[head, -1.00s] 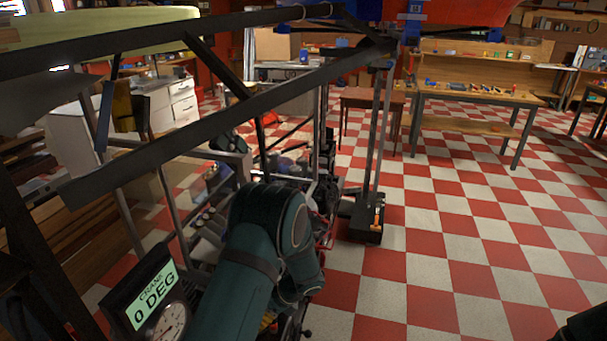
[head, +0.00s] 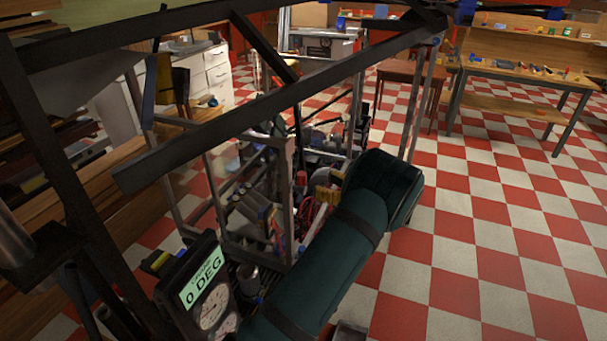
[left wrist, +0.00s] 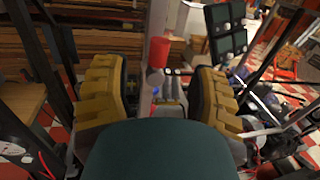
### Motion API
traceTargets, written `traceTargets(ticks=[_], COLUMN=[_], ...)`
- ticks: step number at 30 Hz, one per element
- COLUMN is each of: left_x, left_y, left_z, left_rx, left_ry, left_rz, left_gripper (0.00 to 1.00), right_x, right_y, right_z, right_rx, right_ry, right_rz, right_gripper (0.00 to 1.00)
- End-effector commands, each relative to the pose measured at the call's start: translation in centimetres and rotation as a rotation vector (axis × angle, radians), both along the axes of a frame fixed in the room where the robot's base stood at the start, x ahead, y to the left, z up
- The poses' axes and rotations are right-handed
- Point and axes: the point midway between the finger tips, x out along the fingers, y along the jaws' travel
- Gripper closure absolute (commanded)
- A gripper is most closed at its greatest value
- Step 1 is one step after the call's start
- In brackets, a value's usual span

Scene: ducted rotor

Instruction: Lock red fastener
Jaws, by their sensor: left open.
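A red cylindrical piece, which looks like the red fastener (left wrist: 158,50), shows in the left wrist view just above centre, against a pale upright post (left wrist: 160,20). My left gripper (left wrist: 155,98) is open. Its two yellow ridged fingers stand wide apart, left and right of the post and below the red piece in the picture. I cannot tell whether anything touches. In the head view the left gripper (head: 326,196) shows partly as yellow fingers by the frame, mostly behind my dark green arm. My right gripper is out of view.
A dark metal frame with a long beam (head: 280,95) crosses above the machine. A gauge box (head: 203,290) reading 0 DEG stands in front of it. A workbench (head: 520,80) stands at the back right. The red and white checkered floor (head: 480,250) is clear on the right.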

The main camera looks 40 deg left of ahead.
Motion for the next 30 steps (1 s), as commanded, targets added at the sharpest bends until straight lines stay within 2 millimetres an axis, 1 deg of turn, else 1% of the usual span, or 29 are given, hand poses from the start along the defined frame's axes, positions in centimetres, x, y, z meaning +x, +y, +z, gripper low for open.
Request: traceTargets(ticks=[1, 6, 12, 18, 26, 27, 29, 30], left_x=[-0.2, -0.6, -0.8, -0.9, -0.9, -0.9, -0.9, -0.9], left_y=[1.2, 4.4, 7.1, 8.1, 8.2, 8.2, 8.2, 8.2], left_z=[0.1, 0.1, 0.0, 0.0, 0.0, 0.0, 0.0, 0.0], left_rx=[0.001, 0.0, -0.001, -0.001, -0.001, -0.001, -0.001, -0.001], left_ry=[0.0, 0.0, -0.001, -0.001, -0.001, -0.001, -0.001, -0.001], left_rz=[0.004, 0.003, 0.002, 0.0, 0.0, 0.0, 0.0, 0.0], left_gripper=[0.41, 0.41, 0.41, 0.41, 0.41, 0.46, 0.67, 0.81], right_x=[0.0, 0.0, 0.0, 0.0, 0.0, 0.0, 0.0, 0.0], right_y=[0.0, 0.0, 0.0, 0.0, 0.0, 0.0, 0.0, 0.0], right_z=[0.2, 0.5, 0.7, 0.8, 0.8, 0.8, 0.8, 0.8], right_rx=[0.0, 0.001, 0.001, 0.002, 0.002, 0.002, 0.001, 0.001], right_ry=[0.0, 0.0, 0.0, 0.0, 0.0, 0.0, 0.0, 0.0], right_rz=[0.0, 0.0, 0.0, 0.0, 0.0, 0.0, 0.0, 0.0], right_gripper=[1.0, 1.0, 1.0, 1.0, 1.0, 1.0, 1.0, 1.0])
